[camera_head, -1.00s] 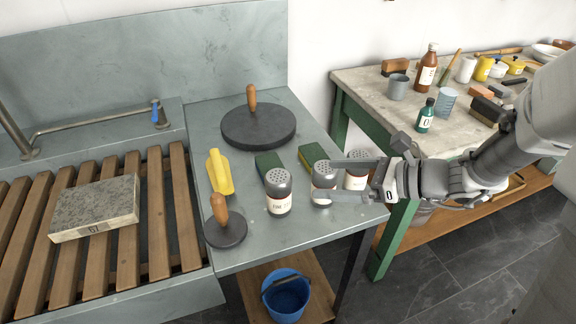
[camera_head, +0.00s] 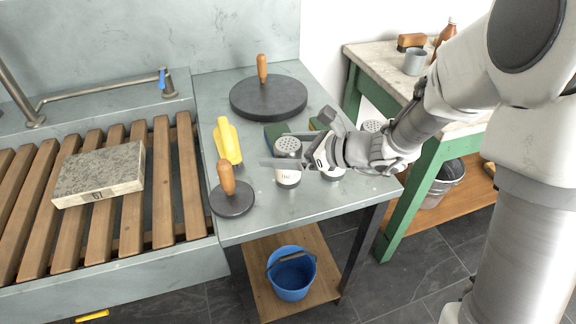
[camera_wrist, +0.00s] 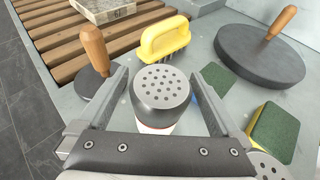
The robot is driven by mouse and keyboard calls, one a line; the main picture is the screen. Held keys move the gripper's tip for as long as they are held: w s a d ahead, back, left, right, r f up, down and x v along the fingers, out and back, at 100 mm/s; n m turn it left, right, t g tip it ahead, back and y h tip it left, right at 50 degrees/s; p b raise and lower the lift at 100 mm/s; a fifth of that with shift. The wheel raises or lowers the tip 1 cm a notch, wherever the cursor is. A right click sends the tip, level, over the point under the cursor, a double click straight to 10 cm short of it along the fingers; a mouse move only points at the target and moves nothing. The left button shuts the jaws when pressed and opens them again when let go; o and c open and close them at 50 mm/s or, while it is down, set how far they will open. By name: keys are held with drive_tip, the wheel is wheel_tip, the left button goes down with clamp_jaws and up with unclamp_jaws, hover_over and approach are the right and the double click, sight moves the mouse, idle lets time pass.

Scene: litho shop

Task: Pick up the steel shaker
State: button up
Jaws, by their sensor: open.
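A steel shaker with a perforated grey lid and a pale label (camera_head: 288,178) stands upright on the grey metal table, left-most of the shakers. In the wrist view its lid (camera_wrist: 162,87) lies between the two fingers. My gripper (camera_head: 284,150) is open, with its fingers on either side of this shaker; I cannot tell whether they touch it. A third shaker (camera_head: 372,126) is mostly hidden behind my arm.
Close by are a yellow-handled brush (camera_head: 228,142), a small wooden-handled disc (camera_head: 232,199), a large one (camera_head: 268,97) and green-topped sponges (camera_wrist: 274,132). A slatted rack with a stone slab (camera_head: 100,174) lies left. A blue bucket (camera_head: 291,275) sits below.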

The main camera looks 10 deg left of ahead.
drive_tip(key=shift+x, duration=0.85)
drive_tip(key=shift+r, duration=0.1)
drive_tip(key=c, duration=1.5)
wheel_tip(320, 180, up, 10)
drive_tip(key=p, duration=0.3)
drive_tip(key=o, duration=1)
drive_tip(key=c, duration=0.9)
drive_tip(key=shift+d, duration=0.1)
drive_tip(key=shift+c, duration=0.4)
